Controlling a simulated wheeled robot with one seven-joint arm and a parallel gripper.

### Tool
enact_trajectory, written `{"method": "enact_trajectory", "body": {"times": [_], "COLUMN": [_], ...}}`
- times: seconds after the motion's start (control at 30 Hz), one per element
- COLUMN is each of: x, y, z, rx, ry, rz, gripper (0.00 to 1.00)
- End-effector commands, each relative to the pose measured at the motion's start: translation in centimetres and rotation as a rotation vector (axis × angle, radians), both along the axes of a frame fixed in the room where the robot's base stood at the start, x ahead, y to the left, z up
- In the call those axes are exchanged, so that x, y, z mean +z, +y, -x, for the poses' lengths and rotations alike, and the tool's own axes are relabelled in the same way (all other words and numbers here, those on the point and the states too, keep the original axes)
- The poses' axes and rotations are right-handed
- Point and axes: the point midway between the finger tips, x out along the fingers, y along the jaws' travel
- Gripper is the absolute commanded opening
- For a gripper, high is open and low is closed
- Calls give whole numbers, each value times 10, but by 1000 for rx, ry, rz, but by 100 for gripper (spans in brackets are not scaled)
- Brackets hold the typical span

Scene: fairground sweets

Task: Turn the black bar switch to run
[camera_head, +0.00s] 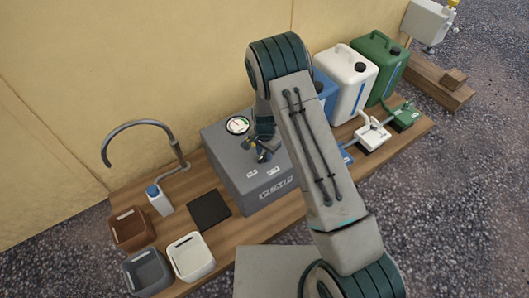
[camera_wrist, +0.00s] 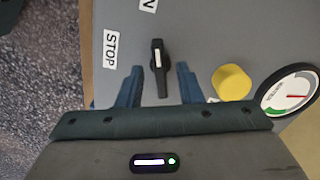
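The black bar switch (camera_wrist: 158,75) is on the grey top of a machine box (camera_head: 228,163). In the wrist view its white-marked end points up the picture, roughly toward a cut-off label ending in N (camera_wrist: 148,4). The STOP label (camera_wrist: 110,50) lies to its upper left. My gripper (camera_wrist: 159,72) is open, one finger on each side of the bar, with visible gaps on both sides. In the head view my gripper (camera_head: 264,152) is over the box top and the switch cannot be made out.
A yellow knob (camera_wrist: 231,82) and a round gauge (camera_wrist: 290,97) sit right of the switch, close to the right finger. Canisters (camera_head: 352,80) stand behind my arm on the wooden bench (camera_head: 238,222). A dark mat (camera_head: 209,210) and bins (camera_head: 191,257) lie left of the box.

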Motion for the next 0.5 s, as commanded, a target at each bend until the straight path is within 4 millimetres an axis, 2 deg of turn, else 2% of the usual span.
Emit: {"method": "enact_trajectory", "body": {"times": [0.5], "x": [109], "y": [1], "z": [-1], "rx": [0], "ry": [-3], "rz": [-1], "gripper": [33]}}
